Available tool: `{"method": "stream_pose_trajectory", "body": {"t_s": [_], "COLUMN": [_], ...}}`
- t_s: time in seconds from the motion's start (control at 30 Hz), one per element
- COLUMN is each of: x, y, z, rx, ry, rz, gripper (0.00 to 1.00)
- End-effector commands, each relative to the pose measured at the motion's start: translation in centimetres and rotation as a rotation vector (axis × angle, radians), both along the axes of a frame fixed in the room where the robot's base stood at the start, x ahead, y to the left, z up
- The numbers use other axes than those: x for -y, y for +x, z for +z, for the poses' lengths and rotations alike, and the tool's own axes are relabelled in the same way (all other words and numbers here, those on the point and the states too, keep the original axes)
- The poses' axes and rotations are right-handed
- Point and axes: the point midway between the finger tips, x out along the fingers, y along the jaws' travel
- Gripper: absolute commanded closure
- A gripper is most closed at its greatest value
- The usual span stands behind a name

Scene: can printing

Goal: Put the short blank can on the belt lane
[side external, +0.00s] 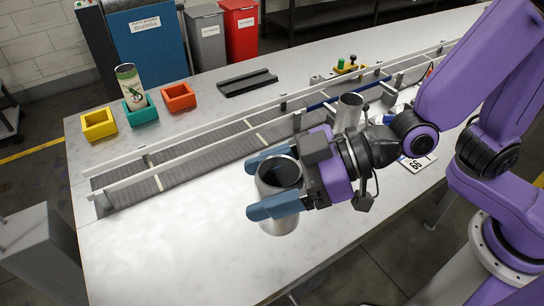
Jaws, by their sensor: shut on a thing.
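My gripper (275,185) has blue fingers and is shut on a plain silver can (281,222), one finger on each side. The can is upright with its open top showing. It is in front of the belt lane (197,163), on the near side of the rail; I cannot tell whether its base touches the table. The belt lane is a long grey belt between two pale rails, running from left to upper right. Another silver can (348,112) stands behind my gripper, partly hidden by it.
A yellow tray (99,133), a teal tray (141,117) holding a printed can (128,79), and an orange-red tray (179,104) stand behind the belt. A dark flat holder (248,86) lies farther right. The white table (160,235) is clear at front left.

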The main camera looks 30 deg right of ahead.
Motion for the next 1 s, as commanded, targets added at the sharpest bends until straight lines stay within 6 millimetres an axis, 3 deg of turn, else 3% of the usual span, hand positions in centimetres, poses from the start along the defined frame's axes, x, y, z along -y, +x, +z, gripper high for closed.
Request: {"method": "stream_pose_trajectory", "body": {"t_s": [0.43,0.77,1.0], "x": [0.1,2.7,7.5], "y": [0.4,8.7,16.9], "z": [5.2,6.2,6.9], "rx": [0.0,0.0,-0.001], "ry": [0.007,0.001,0.001], "rz": [-0.008,-0.153,-0.292], "gripper": [0.61,0.61,0.61]}}
